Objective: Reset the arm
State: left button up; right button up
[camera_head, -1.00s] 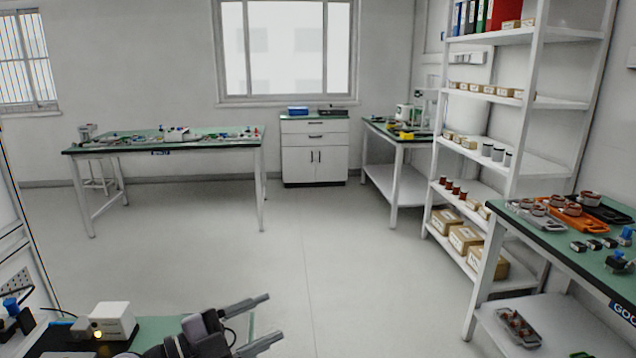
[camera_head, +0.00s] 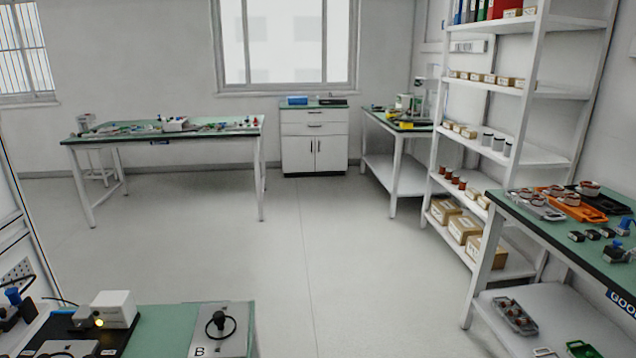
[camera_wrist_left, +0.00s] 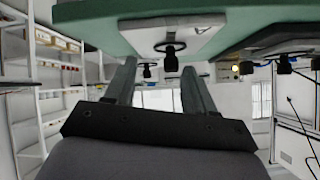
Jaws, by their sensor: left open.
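My left gripper (camera_wrist_left: 158,85) shows only in the left wrist view, where its two fingers stand apart with nothing between them. That view appears upside down, with the green bench top (camera_wrist_left: 110,38) along its upper edge, close to the fingers. A plate with a black ring-shaped part (camera_wrist_left: 170,48) lies on the bench beyond the fingertips. In the head view the same kind of plate, marked B (camera_head: 222,335), lies on the near bench, and neither of my arms shows there. My right gripper is in neither view.
The near bench (camera_head: 170,330) carries a white box with a lit yellow lamp (camera_head: 108,312) and black fixtures. A bench with orange and grey trays (camera_head: 575,212) stands at right beside a white shelf rack (camera_head: 520,90). The floor (camera_head: 330,260) between is clear.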

pick_arm(q)
jog(key=s+f+g+h, duration=0.1)
jog(key=s+f+g, duration=0.25)
jog(key=s, duration=0.35)
jog(key=s+f+g+h, duration=0.15)
jog(key=s+g, duration=0.25)
jog(key=s, duration=0.4)
jog(key=w+d+f+t, duration=0.3)
jog(key=w+f+t, duration=0.3)
jog(key=f, duration=0.3)
jog(key=shift+w+d+f+m+t+h, duration=0.25)
jog(key=shift+t+h, duration=0.2)
jog(key=shift+t, duration=0.3)
jog(key=shift+r, duration=0.15)
jog(key=shift+c, duration=1.2)
jog(key=shift+a, duration=0.1)
